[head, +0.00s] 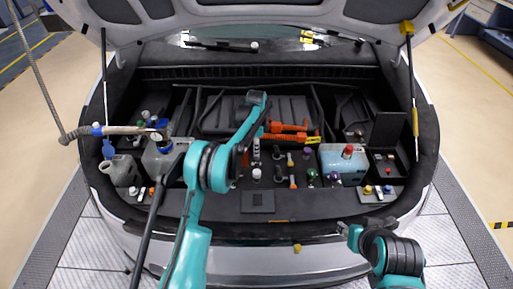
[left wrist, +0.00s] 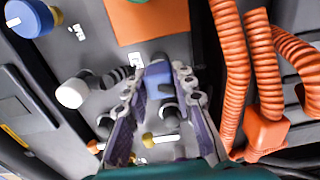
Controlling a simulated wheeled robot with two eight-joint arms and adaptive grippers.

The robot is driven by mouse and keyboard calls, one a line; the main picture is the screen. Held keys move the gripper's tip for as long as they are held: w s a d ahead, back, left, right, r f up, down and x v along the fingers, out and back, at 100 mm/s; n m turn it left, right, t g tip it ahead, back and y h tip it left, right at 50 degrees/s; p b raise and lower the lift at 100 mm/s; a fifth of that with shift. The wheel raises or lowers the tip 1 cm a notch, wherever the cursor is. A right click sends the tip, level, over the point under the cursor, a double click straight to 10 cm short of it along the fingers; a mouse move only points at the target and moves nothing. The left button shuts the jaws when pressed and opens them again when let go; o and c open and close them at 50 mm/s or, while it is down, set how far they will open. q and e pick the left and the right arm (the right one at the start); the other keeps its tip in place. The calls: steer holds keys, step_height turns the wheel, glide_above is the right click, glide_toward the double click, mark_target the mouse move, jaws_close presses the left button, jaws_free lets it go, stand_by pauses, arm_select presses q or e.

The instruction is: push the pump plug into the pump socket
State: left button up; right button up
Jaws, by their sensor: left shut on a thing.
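My left gripper (left wrist: 160,78) is shut on a small blue block, which I take to be the pump plug (left wrist: 157,88), between its fingertips in the left wrist view. In the head view the left arm reaches over the middle of the bay, and its gripper (head: 256,146) is small there. Dark cylindrical fittings show between and beside the fingers. I cannot tell which part is the pump socket, or whether the plug touches it. My right gripper (head: 343,229) is at the bay's front edge, apart from the fittings; its jaws are too small to read.
Orange cables (left wrist: 265,70) run close to the right of the left gripper. A white-capped fitting (left wrist: 70,93) and a blue-capped one (left wrist: 24,18) are to its left. A translucent tank (head: 341,168) stands at the right of the bay. A hose nozzle (head: 120,130) is at the left.

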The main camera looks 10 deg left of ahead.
arm_select(q)
steer(key=shift+f, duration=0.2)
steer(key=o, duration=1)
step_height(320, 180, up, 12)
steer(key=shift+r, duration=0.1)
